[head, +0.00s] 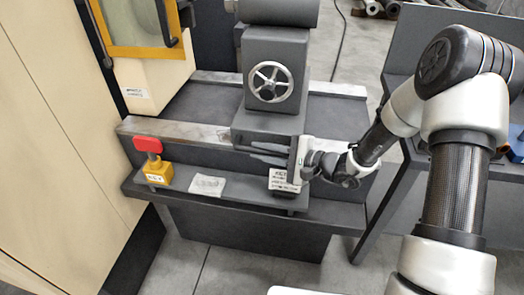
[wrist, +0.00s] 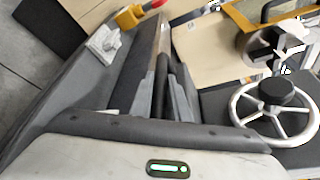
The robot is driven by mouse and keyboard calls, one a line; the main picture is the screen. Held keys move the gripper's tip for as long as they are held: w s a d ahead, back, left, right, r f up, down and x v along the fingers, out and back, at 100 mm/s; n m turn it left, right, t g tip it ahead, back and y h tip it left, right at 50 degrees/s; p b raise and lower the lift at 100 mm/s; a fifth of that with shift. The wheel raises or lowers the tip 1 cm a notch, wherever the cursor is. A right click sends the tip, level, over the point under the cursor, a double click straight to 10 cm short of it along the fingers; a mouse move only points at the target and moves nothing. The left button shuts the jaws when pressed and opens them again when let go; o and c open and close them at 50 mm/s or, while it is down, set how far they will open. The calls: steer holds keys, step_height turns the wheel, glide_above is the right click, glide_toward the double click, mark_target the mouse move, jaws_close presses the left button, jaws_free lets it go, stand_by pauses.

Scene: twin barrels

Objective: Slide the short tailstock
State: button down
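The short tailstock (head: 275,75) is a dark grey block with a silver spoked handwheel (head: 269,82) on its front, standing on the lathe bed. The handwheel also shows at the right of the wrist view (wrist: 274,108). My gripper (head: 255,153) is just below and in front of the tailstock's base, its fingers pointing left along the front of the bed.
A red-topped yellow switch box (head: 157,170), a pale cloth (head: 207,185) and a labelled block (head: 284,182) sit on the front ledge (head: 235,198). A pale rail (head: 175,131) runs along the bed. A cream cabinet (head: 60,120) stands left, a dark bench (head: 425,60) right.

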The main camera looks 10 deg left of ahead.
steer(key=d+b, duration=0.1)
steer(key=d, duration=1.7)
steer(key=shift+s+b, duration=0.3)
steer(key=shift+b, duration=0.1)
steer(key=shift+f, duration=0.1)
steer(key=c, duration=1.7)
jaws_free()
steer(key=shift+d, duration=0.15)
steer(key=p+v, duration=0.2)
steer(key=v, duration=1.5)
steer(key=shift+s+d+r, duration=0.1)
steer(key=shift+r, duration=0.1)
